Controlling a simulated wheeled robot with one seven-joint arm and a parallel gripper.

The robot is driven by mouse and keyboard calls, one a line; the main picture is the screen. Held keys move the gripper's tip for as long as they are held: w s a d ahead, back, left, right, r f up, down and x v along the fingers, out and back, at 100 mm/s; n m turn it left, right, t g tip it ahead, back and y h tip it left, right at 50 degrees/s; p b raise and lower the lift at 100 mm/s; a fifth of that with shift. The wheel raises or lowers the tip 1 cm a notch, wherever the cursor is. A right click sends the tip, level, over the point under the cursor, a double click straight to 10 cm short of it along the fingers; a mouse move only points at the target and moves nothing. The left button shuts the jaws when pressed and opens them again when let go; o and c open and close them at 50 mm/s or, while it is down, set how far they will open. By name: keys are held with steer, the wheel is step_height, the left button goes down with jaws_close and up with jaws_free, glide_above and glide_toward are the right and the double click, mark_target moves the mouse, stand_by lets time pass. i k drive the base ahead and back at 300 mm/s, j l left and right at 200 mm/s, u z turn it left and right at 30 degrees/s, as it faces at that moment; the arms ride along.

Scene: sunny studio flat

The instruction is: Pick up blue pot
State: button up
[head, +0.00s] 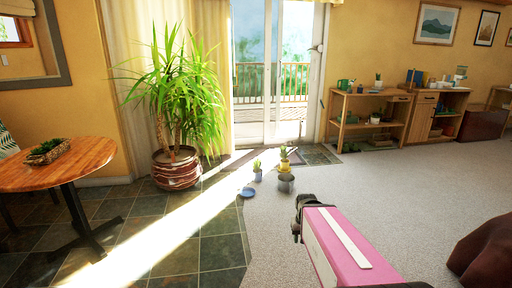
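My pink arm reaches in from the lower right. My gripper (298,222) is the dark end at the arm's upper left, nearer to me than the pot and to its right, apart from it. Its fingers are too small and dark to tell whether they are open or shut.
A grey pot (286,184) and a yellow pot (285,167) with a plant stand close to the right of the blue pot. A large potted plant (176,170) and a round wooden table (80,178) are at left. Wooden shelves (366,128) stand at back right. Open carpet lies between.

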mark_target(257, 169)
steer(key=i+l+u, duration=0.1)
steer(key=i, duration=1.6)
steer(key=i+l+u, duration=0.2)
steer(key=i+u, duration=0.25)
steer(key=i, duration=0.15)
steer(key=i+l+u, duration=0.4)
steer(key=i, duration=0.2)
steer(key=i+l+u, duration=0.45)
steer(key=i+l, duration=0.05)
steer(key=l, duration=0.05)
